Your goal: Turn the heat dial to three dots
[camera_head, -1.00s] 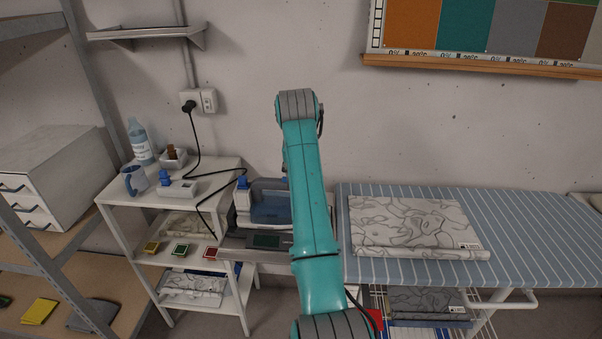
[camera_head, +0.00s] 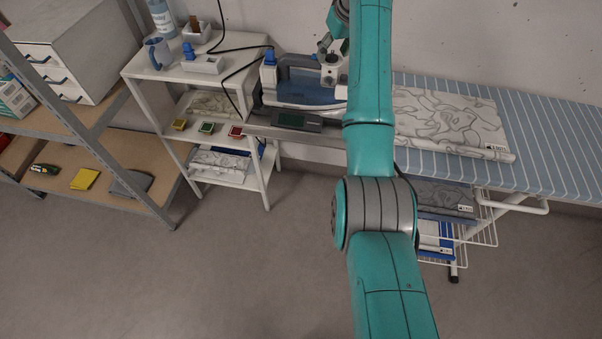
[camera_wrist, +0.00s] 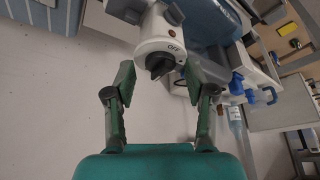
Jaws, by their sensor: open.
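In the wrist view the heat dial (camera_wrist: 158,64) is a dark pointer knob on a white round face marked OFF. It sits on the end of the blue and white iron (camera_wrist: 207,22). My gripper (camera_wrist: 160,76) is open, its two green fingers on either side of the dial face, with a visible gap to the knob. In the head view the iron (camera_head: 303,86) stands at the left end of the ironing board, and my arm hides its right end. The dial and its dot marks cannot be made out there.
The striped ironing board (camera_head: 545,123) carries a folded patterned cloth (camera_head: 440,118). A white shelf trolley (camera_head: 150,73) with a blue mug (camera_head: 158,53) stands to the left. The floor in front is clear.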

